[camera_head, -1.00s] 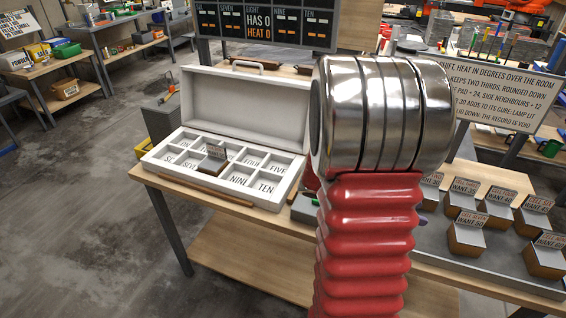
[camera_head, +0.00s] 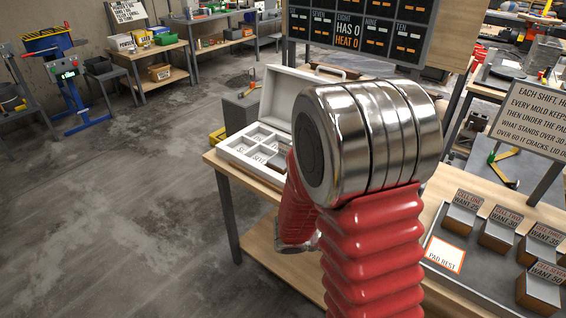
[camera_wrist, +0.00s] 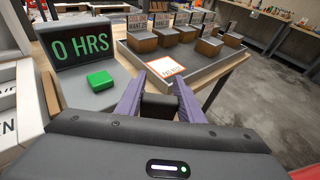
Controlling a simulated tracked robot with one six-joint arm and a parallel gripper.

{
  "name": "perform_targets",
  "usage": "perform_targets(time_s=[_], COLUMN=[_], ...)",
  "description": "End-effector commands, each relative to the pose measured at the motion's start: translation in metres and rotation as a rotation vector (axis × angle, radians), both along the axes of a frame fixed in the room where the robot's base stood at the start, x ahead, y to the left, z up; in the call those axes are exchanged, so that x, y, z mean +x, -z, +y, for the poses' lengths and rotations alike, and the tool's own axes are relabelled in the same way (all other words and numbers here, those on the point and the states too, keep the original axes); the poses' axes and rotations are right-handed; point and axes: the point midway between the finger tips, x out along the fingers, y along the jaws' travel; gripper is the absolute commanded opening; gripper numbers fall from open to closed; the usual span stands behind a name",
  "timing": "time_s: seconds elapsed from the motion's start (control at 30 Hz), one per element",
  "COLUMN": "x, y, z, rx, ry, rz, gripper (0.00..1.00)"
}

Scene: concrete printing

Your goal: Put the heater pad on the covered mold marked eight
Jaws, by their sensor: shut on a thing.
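My gripper (camera_wrist: 165,104) is shut on a dark block (camera_wrist: 158,108), apparently the heater pad, above the bench in the wrist view. In the head view my arm hides the gripper and block. The open white case (camera_head: 237,151) stands on the bench, with labelled compartments. My arm covers much of it. A dark piece (camera_head: 283,152) shows in it beside my arm, its marking unreadable. I cannot make out the covered mold marked eight. The board (camera_head: 347,32) shows EIGHT, HAS 0, HEAT 0.
The white pad rest card (camera_head: 445,254) is bare on a grey tray (camera_head: 470,284). Several carded blocks (camera_head: 499,233) stand beside it. A 0 HRS display (camera_wrist: 82,42) with a green button (camera_wrist: 100,80) is left of my gripper. Floor at left is open.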

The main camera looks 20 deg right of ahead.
Motion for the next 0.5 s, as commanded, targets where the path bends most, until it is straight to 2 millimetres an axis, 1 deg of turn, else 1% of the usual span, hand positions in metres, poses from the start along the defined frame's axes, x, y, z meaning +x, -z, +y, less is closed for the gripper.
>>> perform_targets(time_s=[0.03, 0.17, 0.37, 0.5], x=[0.010, 0.033, 0.073, 0.104], y=[0.003, 0.013, 0.030, 0.043], z=[0.010, 0.034, 0.077, 0.111], rx=[-0.003, -0.004, -0.003, -0.004], ry=[-0.039, -0.127, -0.278, -0.398], rz=[0.001, 0.002, 0.000, 0.000], gripper=[0.00, 0.00, 0.00, 0.00])
